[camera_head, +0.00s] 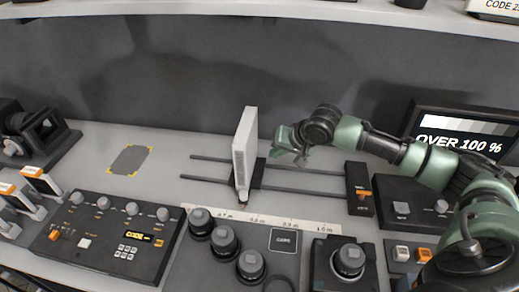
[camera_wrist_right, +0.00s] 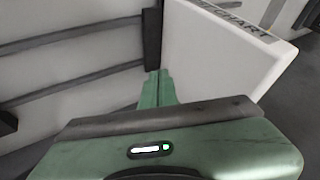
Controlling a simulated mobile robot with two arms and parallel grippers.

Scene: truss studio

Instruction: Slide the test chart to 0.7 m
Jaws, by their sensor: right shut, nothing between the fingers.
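The test chart (camera_head: 244,150) is a white upright panel on a dark carriage (camera_head: 258,174) across two dark rails (camera_head: 310,167). A small pointer under it hangs over the left part of a white scale strip (camera_head: 320,229); the strip's numbers are too small to read surely. My right gripper (camera_head: 280,143) is shut and empty, just right of the chart. In the right wrist view the closed green fingertips (camera_wrist_right: 157,82) lie close beside the chart panel (camera_wrist_right: 225,55); I cannot tell if they touch it. My left gripper is not in view.
An end block with an orange part (camera_head: 360,190) closes the rails at right. Lenses (camera_head: 225,243) and a control panel (camera_head: 105,235) stand in front. A monitor (camera_head: 465,135) reads "OVER 100 %". A grey marked patch (camera_head: 129,159) lies on clear bench at left.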

